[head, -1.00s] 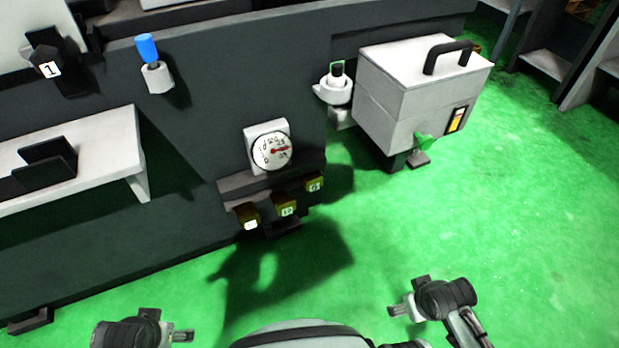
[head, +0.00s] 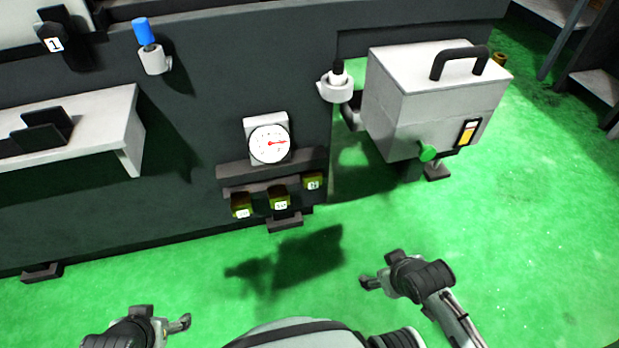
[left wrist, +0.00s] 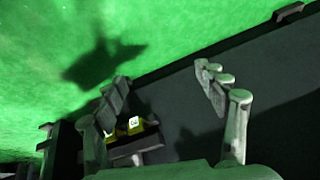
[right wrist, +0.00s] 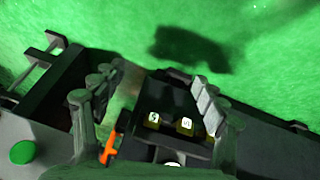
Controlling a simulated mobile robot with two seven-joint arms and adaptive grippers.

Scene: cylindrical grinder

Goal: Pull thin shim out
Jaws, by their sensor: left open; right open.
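Three yellow shim tabs with small white labels sit in a dark rack (head: 272,170) under the dial gauge: a left tab (head: 241,206), a middle tab (head: 279,200) and a right tab (head: 313,182). I cannot read the labels surely or tell which shim is thin. My left gripper (head: 181,323) is open and empty, low and left of the rack. My right gripper (head: 367,283) is open and empty, low and right of it. Tabs also show in the left wrist view (left wrist: 134,124), partly hidden by a finger, and between the fingers in the right wrist view (right wrist: 186,124).
The dial gauge (head: 269,143) is on the dark machine front (head: 200,110). A grey box (head: 415,110) with a black handle and green knob (head: 428,153) stands right. A white shelf (head: 105,125) juts out left. A blue-topped part (head: 144,32) is above. The green floor in front is clear.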

